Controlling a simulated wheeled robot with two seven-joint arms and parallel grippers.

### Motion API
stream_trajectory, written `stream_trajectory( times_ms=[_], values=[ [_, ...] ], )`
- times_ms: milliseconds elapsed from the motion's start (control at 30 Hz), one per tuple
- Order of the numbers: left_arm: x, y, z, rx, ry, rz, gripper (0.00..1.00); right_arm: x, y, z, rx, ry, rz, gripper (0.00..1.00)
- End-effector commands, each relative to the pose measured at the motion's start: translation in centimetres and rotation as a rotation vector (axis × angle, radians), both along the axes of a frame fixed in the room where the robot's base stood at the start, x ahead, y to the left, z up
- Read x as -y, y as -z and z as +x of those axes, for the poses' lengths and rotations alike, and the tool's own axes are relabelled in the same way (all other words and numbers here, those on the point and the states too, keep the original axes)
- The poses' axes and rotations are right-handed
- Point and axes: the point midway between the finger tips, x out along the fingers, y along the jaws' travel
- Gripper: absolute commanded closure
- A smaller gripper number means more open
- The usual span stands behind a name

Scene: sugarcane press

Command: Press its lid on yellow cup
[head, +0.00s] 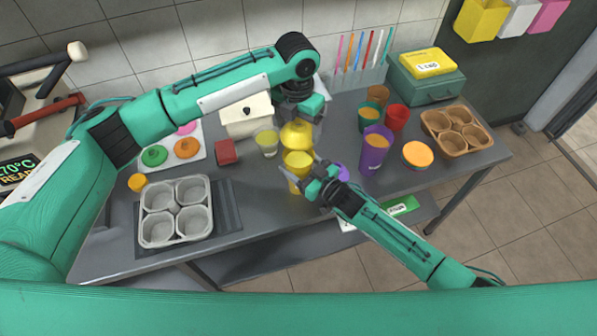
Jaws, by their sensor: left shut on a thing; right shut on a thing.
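The yellow cup (297,160) stands upright near the middle of the table. My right gripper (301,174) is shut on it, reaching in from the lower right with a finger at each side. A yellow domed lid (297,136) is just above and behind the cup's rim in the picture. My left gripper (300,112) is shut on the lid from above. Whether the lid touches the cup's rim cannot be told.
A clear glass (266,142) and a red block (225,152) stand left of the cup. A purple cup (375,150), a red cup (396,118) and a brown holder (458,132) are to the right. A grey holder (176,211) is at front left.

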Motion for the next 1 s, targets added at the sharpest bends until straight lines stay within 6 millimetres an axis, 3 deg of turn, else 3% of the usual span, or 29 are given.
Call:
stream_trajectory(
  times_ms=[400,1000],
  values=[
    [0.0,4.9,0.0,-0.002,0.000,0.001,0.41,0.0,0.0,0.0,-0.001,0.000,0.000,0.73],
    [0.0,5.3,0.0,-0.002,0.000,0.001,0.41,0.0,0.1,0.0,-0.001,0.000,0.000,0.73]
  ],
)
